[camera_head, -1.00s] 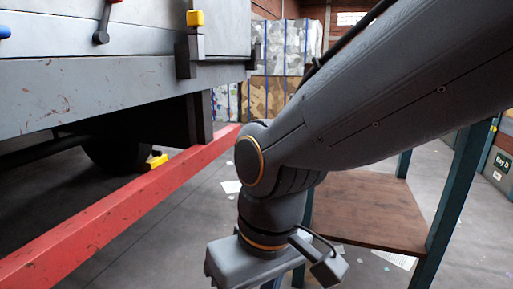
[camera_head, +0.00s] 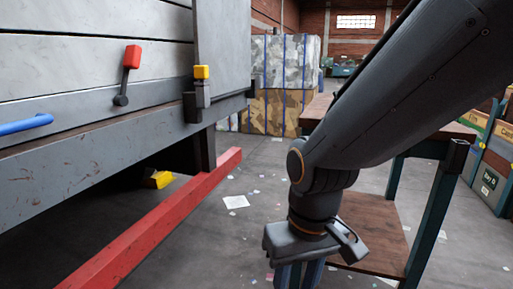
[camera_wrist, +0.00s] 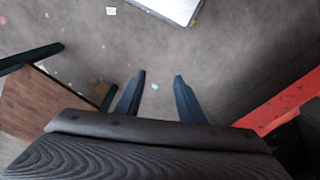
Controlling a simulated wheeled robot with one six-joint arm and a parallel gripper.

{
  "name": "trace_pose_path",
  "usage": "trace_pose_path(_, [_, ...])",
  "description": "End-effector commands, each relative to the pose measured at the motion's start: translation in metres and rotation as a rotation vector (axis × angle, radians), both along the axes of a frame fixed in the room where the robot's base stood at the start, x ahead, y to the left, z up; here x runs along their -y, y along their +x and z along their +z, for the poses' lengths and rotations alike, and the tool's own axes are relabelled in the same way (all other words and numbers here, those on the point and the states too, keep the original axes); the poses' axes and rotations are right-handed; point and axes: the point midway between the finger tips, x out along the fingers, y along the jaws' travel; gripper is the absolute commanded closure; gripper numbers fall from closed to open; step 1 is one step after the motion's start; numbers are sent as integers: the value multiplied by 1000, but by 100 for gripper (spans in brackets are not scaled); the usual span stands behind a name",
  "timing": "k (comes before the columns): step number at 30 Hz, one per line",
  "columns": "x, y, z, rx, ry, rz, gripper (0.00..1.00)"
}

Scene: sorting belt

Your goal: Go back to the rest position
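My gripper (camera_wrist: 159,78) points down at the bare floor in the wrist view. Its two blue-grey fingers stand apart with nothing between them. In the head view my gripper (camera_head: 298,278) hangs at the bottom, right of centre, with its fingertips cut off by the frame edge. My arm reaches down to it from the upper right. The gripper is between the red rail (camera_head: 165,215) on the left and the wooden table (camera_head: 372,235) on the right, touching neither as far as I can see.
A grey machine with a red-headed lever (camera_head: 132,58), a yellow-topped latch (camera_head: 201,73) and a blue handle (camera_head: 25,125) fills the left. Strapped bales (camera_head: 285,62) stand at the back. Labelled bins (camera_head: 490,180) stand at the right. Paper scraps (camera_head: 236,202) lie on the open floor.

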Motion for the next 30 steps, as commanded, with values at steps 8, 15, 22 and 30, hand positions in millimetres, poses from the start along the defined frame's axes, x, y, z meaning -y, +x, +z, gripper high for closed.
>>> trace_pose_path(8, [39,-4,60,-11,-25,-107,64])
trace_pose_path(15, [74,-10,103,-21,-44,-194,64])
trace_pose_path(22, [105,-19,139,-32,-59,-270,64])
trace_pose_path(30, [124,-24,156,-38,-67,-311,64])
